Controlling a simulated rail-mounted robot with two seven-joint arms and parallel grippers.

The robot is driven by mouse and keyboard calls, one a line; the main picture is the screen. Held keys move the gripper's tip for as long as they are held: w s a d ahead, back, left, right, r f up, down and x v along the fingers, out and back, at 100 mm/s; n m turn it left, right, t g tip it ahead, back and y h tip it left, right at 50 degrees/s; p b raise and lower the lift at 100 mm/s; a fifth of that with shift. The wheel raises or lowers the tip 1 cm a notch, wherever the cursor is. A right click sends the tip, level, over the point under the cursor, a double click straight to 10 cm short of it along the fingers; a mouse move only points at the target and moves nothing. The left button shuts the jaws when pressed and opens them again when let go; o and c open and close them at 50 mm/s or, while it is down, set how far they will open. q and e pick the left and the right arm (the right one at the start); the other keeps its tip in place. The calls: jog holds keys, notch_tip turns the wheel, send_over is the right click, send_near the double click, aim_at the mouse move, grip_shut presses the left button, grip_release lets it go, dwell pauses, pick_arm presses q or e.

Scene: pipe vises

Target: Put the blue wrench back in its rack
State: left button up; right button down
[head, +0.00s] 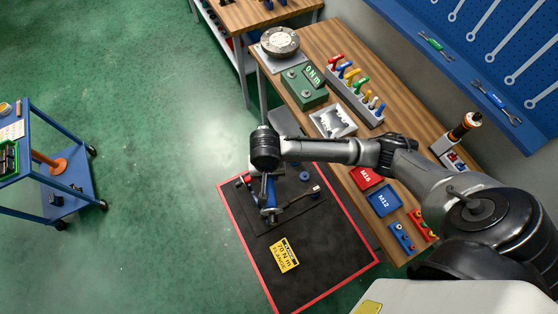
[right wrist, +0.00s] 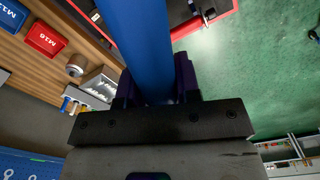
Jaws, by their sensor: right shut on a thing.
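My right gripper (head: 268,188) reaches in from the right over the black mat and points down. In the right wrist view its dark fingers (right wrist: 150,95) are shut on a thick blue bar (right wrist: 140,45), which looks like the handle of the blue wrench; its far end is out of that view. In the head view, blue metal (head: 270,210) shows below the gripper, but the arm and nearby parts hide its full shape. A rack with coloured handles (head: 355,95) stands on the bench. A blue-handled tool (head: 495,101) is at the blue wall panel. My left gripper is not in view.
A yellow sign (head: 284,255) lies on the red-edged mat (head: 325,262). A blue cart (head: 70,170) stands left; green floor between is clear.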

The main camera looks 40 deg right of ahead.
jog(key=w+d+f+m+b, duration=0.1)
jog(key=d+f+m+b, duration=0.2)
jog(key=f, duration=0.9)
jog(key=w+d+f+m+b, duration=0.2)
jog(key=d+f+m+b, duration=0.1)
jog(key=f+m, duration=0.7)
notch_tip(320, 180, down, 2)
jog(key=shift+f+m+b, duration=0.1)
jog(key=shift+m+b, duration=0.2)
jog(key=shift+b, duration=0.45)
